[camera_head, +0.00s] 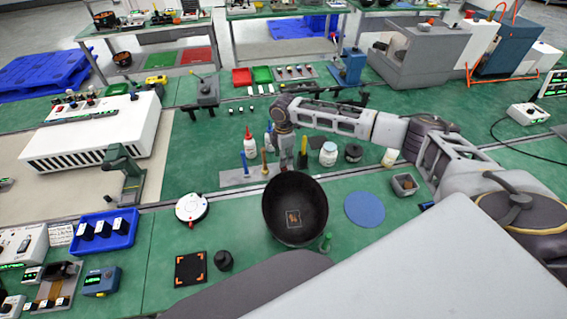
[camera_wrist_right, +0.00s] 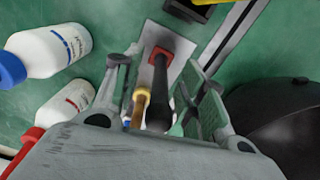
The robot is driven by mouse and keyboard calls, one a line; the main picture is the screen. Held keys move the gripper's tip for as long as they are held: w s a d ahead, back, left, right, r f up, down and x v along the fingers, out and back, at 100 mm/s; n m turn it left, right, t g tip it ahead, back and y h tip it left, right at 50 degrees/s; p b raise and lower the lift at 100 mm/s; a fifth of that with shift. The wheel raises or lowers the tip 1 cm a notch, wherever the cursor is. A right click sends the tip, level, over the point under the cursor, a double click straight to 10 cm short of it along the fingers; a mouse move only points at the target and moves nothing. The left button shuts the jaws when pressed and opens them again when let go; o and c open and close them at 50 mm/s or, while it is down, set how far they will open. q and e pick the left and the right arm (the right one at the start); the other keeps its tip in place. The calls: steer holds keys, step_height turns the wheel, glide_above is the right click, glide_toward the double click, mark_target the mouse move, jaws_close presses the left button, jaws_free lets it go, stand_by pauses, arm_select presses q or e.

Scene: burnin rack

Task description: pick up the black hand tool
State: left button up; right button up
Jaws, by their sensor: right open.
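The black hand tool (camera_wrist_right: 160,82) stands upright with a red square collar on a pale grey plate in the right wrist view. Its handle lies between the two fingers of my right gripper (camera_wrist_right: 163,95), which is open around it; contact cannot be made out. In the head view my right gripper (camera_head: 286,152) points down over the tool row and hides the black tool. A tool with a tan and yellow handle (camera_wrist_right: 139,104) shows close beside it. My left gripper is not in view.
A blue-handled tool (camera_head: 245,165) and a yellow-and-black tool (camera_head: 303,158) stand in the same row. A red-capped bottle (camera_head: 250,143) and a white bottle (camera_head: 328,155) are near. A large black bowl (camera_head: 270,212) sits in front. A blue disc (camera_head: 364,209) lies to its right.

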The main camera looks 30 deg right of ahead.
jaws_close()
stand_by(0.5)
steer(key=shift+r+b, duration=0.5)
steer(key=shift+r, duration=4.55)
